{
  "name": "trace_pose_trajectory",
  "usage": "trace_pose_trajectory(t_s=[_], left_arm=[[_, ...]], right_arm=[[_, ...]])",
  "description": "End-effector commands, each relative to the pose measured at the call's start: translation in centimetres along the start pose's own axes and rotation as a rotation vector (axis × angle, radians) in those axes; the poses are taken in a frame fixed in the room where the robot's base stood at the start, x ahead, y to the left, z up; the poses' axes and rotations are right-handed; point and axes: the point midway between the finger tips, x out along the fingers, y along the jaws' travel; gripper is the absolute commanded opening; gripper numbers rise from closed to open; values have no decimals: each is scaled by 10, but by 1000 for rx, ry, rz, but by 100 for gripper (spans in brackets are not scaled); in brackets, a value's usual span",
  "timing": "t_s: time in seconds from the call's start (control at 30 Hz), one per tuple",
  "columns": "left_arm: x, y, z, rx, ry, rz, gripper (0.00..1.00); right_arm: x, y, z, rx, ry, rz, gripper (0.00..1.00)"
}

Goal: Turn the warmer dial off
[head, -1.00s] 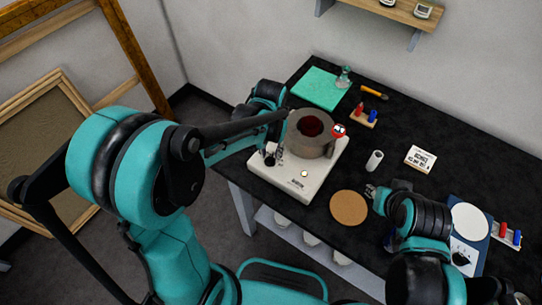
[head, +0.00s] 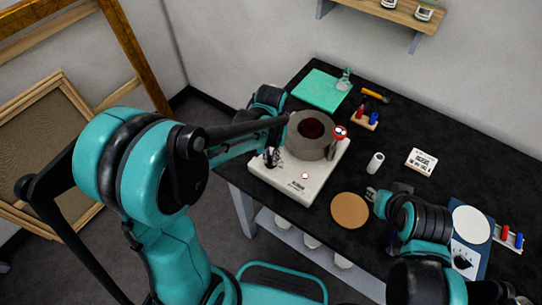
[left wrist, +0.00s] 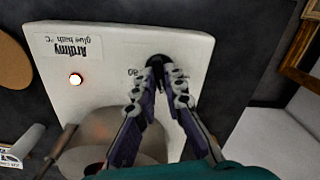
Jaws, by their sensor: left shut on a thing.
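The warmer (head: 290,183) is a white box on the black table, labelled as a glue bath, with a round grey-brown pot (head: 318,147) on it holding dark red contents. Its dial (left wrist: 157,60) is a small black knob at one corner, beside a printed number, and mostly covered by my fingers. My left gripper (head: 271,157) is shut on the dial; its fingertips also show meeting there in the left wrist view (left wrist: 166,72). A small indicator light (left wrist: 75,79) on the warmer glows. My right gripper (head: 371,193) hangs near the cork disc, its fingers too small to read.
A cork disc (head: 349,210), a white cylinder (head: 375,162) and a labelled card (head: 421,161) lie right of the warmer. A green mat (head: 320,90) lies behind. A blue device with a white disc (head: 470,224) stands at right. A red-topped item (head: 340,132) is by the pot.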

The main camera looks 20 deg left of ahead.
Motion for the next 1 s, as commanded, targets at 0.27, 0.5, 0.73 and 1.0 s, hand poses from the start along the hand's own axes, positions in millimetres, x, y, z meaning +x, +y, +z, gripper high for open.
trace_pose_trajectory(t_s=[0.27,0.5,0.73,1.0], left_arm=[[0,0,0,-173,0,0,0],[0,-1,0,-397,0,0,0],[0,-1,0,-612,0,0,0],[0,-2,1,-827,0,0,0]], right_arm=[[0,0,0,0,0,0,30],[0,0,0,0,0,0,30],[0,0,0,0,0,0,30],[0,0,0,0,0,0,30]])
